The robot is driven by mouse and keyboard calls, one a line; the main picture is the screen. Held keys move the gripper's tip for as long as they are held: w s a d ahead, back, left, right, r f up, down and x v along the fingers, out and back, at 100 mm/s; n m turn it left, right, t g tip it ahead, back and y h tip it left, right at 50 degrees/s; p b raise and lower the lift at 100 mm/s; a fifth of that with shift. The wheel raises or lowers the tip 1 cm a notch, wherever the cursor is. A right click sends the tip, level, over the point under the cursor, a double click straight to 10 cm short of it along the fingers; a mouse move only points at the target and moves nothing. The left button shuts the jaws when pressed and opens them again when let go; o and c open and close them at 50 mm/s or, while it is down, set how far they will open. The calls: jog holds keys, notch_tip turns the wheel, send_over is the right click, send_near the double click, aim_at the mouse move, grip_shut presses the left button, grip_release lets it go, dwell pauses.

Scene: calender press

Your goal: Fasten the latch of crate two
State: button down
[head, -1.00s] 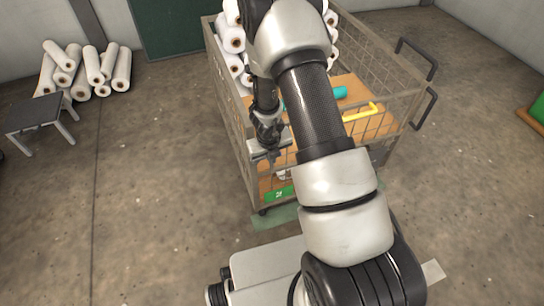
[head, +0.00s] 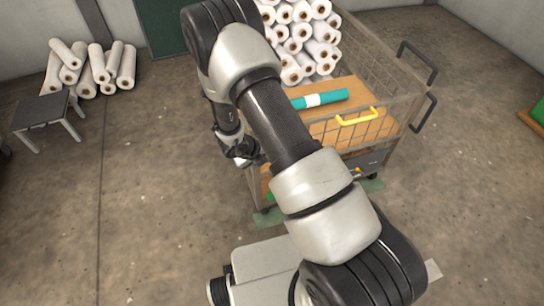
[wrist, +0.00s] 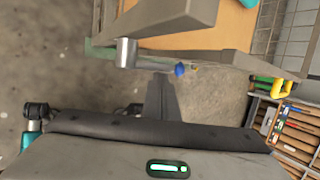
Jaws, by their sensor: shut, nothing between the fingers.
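The mesh-sided crate (head: 392,58) stands in front of me in the head view; no number can be read on it. In the wrist view a grey bar with a metal cylinder (wrist: 126,53) and a blue tip (wrist: 180,69) lies by the crate's frame (wrist: 190,22); it looks like a latch, but its state is unclear. My gripper (wrist: 160,82) is shut and empty, its dark fingers just below the bar; contact cannot be told. In the head view my gripper (head: 241,158) is at the crate's near left corner, and my arm hides part of the crate.
White rolls (head: 303,35) and a teal roll (head: 335,97) lie in the crate. A yellow handle (head: 358,119) is on its front edge. A small grey table (head: 42,112) and more rolls (head: 85,70) are at the left. The floor (head: 150,190) between is clear.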

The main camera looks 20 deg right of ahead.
jog(key=shift+a+r+h, duration=0.2)
jog(key=shift+a+h, duration=0.25)
jog(key=shift+h, duration=0.45)
jog(key=shift+w+a+r+n+h+b, duration=0.15)
jog(key=shift+a+n+h+b, duration=0.15)
jog(key=shift+h+b, duration=0.15)
jog(key=shift+a+r+t+h+b, duration=0.2)
jog(key=shift+a+h+b, duration=0.15)
jog(key=shift+h+b, duration=0.35)
jog(key=shift+a+r+t+h+b, duration=0.1)
jog(key=shift+a+t+h+b, duration=0.25)
jog(key=shift+h, duration=0.5)
jog(key=shift+a+b, duration=0.3)
jog(key=shift+b, duration=0.15)
jog(key=shift+r, duration=0.2)
